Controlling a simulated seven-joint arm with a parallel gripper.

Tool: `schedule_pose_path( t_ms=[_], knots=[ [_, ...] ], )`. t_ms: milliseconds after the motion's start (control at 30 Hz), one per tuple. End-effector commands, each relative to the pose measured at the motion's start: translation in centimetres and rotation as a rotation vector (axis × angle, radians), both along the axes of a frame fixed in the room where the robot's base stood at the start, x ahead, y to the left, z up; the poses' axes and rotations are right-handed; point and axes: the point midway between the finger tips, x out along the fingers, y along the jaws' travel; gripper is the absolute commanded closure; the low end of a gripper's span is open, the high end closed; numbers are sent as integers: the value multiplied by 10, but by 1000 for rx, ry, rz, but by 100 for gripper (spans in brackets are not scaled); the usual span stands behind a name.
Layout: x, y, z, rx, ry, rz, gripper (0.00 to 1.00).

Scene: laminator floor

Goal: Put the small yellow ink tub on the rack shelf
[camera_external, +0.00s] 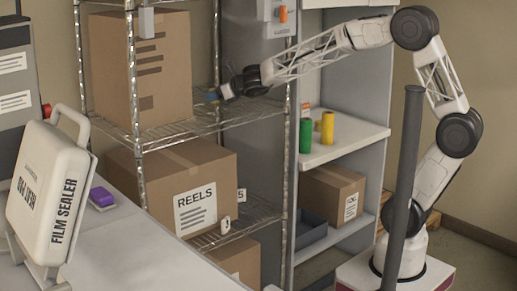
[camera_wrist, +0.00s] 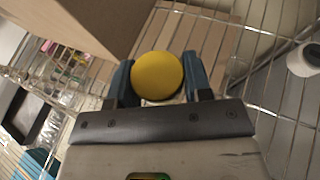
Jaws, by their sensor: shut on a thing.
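The small yellow ink tub (camera_wrist: 157,76) shows from its round top in the wrist view, between the two blue fingers of my gripper (camera_wrist: 158,88). My gripper is shut on it. In the external view my gripper (camera_external: 214,95) reaches left into the wire rack, at the rack shelf (camera_external: 203,123) that carries a tall box. The held tub is too small and covered to make out there. The shelf's wires (camera_wrist: 215,40) show beyond the tub in the wrist view. I cannot tell whether the tub touches the shelf.
A tall cardboard box (camera_external: 140,65) stands on the shelf, left of my gripper; its edge (camera_wrist: 85,20) is close in the wrist view. A chrome rack post (camera_external: 288,150) stands near my forearm. Green (camera_external: 305,136) and yellow (camera_external: 327,128) cylinders stand on a white shelf.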

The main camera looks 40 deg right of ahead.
Motion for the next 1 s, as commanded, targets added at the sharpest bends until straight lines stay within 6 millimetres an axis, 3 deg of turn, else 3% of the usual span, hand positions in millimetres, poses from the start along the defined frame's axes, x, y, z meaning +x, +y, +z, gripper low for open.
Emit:
schedule_pose_path(
  t_ms=[600, 1000],
  knots=[
    [65, 20, -5, 0, -1, 0, 78],
    [71, 22, -6, 0, -1, 0, 78]
  ],
)
